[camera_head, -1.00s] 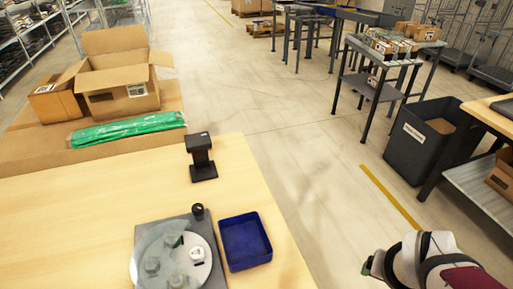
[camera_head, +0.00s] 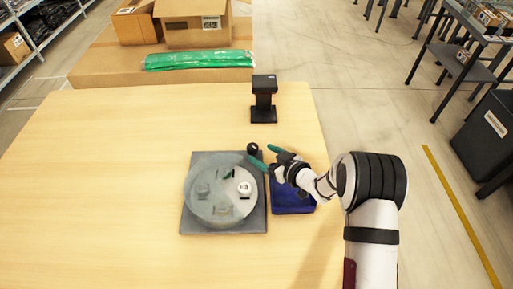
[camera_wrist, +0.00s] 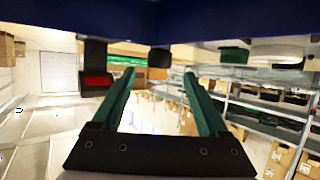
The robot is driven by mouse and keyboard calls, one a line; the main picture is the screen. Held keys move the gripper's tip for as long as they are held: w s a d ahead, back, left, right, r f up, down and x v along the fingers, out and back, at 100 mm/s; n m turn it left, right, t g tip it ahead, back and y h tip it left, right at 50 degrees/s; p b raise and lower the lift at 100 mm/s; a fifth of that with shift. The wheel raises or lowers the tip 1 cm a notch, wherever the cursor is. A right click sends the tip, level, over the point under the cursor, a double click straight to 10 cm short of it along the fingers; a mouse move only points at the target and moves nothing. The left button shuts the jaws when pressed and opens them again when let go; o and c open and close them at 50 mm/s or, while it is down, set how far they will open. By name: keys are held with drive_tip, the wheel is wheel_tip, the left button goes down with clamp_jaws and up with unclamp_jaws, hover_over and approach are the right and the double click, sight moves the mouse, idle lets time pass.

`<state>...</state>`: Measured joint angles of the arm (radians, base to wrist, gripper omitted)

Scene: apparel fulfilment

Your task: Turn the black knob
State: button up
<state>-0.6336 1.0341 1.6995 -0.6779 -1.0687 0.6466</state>
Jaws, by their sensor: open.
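The black knob (camera_head: 253,148) stands at the back right corner of a grey square base (camera_head: 255,222), which carries a round, clear-looking turntable (camera_head: 207,212). Small items sit on the turntable, one of them white (camera_head: 244,188). My gripper (camera_head: 263,155) is just right of the knob, its green fingers open and pointing left towards it. In the wrist view the picture is upside down; the open fingers (camera_wrist: 159,74) show with a dark shape between the tips that looks like the knob (camera_wrist: 159,57). Contact cannot be told.
A blue tray (camera_head: 291,208) lies right of the base, partly under my gripper. A black stand-like device (camera_head: 264,105) stands behind the knob. A green plastic-wrapped package (camera_head: 200,60) and cardboard boxes (camera_head: 192,25) are at the back. The table's left side is clear.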

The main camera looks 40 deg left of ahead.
sight(256, 149)
drive_tip(key=x, duration=0.5)
drive_tip(key=shift+c, duration=0.4)
